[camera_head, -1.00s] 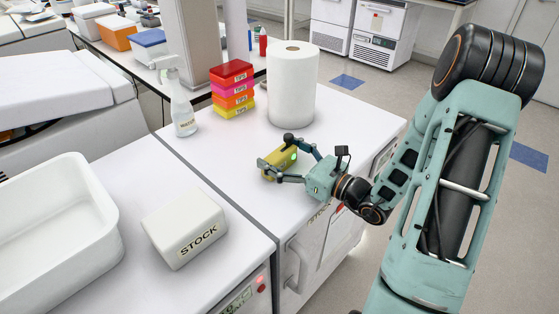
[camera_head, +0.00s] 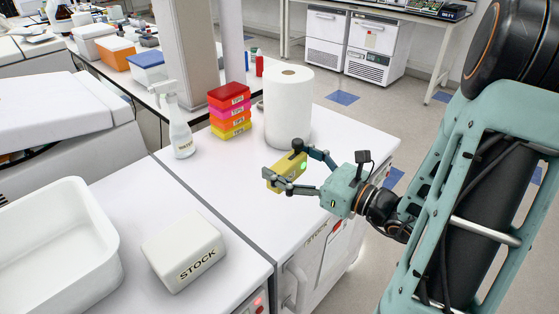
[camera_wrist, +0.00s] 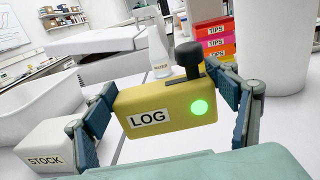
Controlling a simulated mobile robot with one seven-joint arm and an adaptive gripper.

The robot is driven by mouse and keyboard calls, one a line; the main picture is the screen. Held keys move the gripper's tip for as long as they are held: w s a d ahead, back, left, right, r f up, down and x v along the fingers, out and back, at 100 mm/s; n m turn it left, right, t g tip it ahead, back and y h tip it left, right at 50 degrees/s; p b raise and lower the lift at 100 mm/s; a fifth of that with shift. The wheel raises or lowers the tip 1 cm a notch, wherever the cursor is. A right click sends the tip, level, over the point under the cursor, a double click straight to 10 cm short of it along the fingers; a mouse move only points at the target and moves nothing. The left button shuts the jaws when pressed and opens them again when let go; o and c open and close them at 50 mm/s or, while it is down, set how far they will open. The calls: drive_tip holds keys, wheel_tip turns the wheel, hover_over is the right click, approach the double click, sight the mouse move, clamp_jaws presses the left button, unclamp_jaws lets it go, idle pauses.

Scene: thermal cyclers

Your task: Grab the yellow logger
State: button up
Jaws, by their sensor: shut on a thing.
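The yellow logger (camera_head: 287,174) is a small yellow box with a dark knob on top. In the wrist view the logger (camera_wrist: 165,108) shows a "LOG" label and a lit green disc on its near face. My gripper (camera_head: 298,168) is shut on the logger, one finger at each end. Both fingers also show in the wrist view (camera_wrist: 172,112), left and right of it. The logger appears held above the white worktop (camera_head: 225,185), slightly tilted in the wrist view.
A white paper roll (camera_head: 288,108) stands just behind the logger. Stacked tip boxes (camera_head: 230,112) and a water spray bottle (camera_head: 180,130) stand further left. A white STOCK box (camera_head: 184,248) and an open white tub (camera_head: 55,245) sit at front left. The worktop's middle is clear.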

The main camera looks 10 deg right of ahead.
drive_tip(key=s+p, duration=0.1)
drive_tip(key=p, duration=0.3)
drive_tip(key=s+r+p, duration=0.1)
drive_tip(key=s+p, duration=0.1)
drive_tip(key=p, duration=0.2)
drive_tip(key=s+r+p, duration=0.1)
drive_tip(key=s+p, duration=0.1)
drive_tip(key=p, duration=0.2)
drive_tip(key=shift+d+r+p, duration=0.25)
drive_tip(key=shift+d+p, duration=0.1)
drive_tip(key=shift+d, duration=0.05)
